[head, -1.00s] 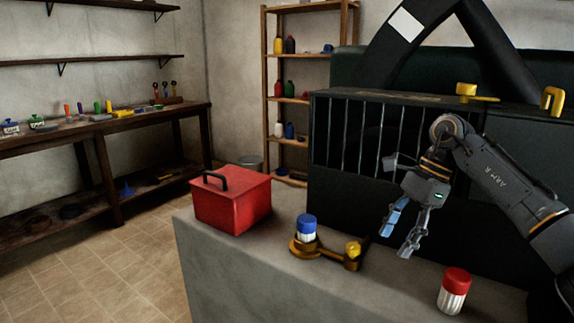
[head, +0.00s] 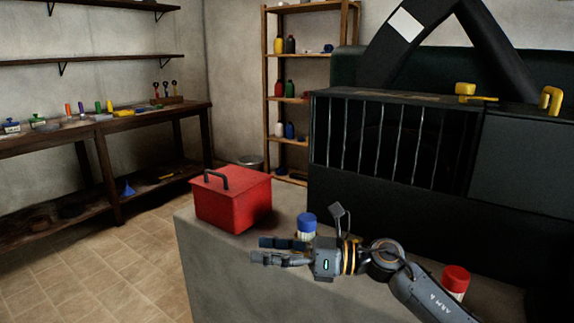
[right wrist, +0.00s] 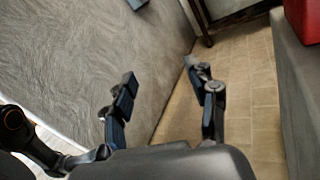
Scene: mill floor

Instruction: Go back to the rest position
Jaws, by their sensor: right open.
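My right gripper (head: 260,250) is open and empty. It points left across the front of the grey counter (head: 205,255). Its open fingers also show in the right wrist view (right wrist: 162,78), with floor and a grey surface beyond and nothing between them. My right arm comes in from the lower right. My left gripper is in neither view.
A red toolbox (head: 232,202) stands on the counter's left end. A blue-capped jar (head: 307,224) is behind my gripper, and a red-capped jar (head: 456,279) is beside my forearm. A black barred machine (head: 390,140) stands behind. Tiled floor (head: 110,260) at left is clear.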

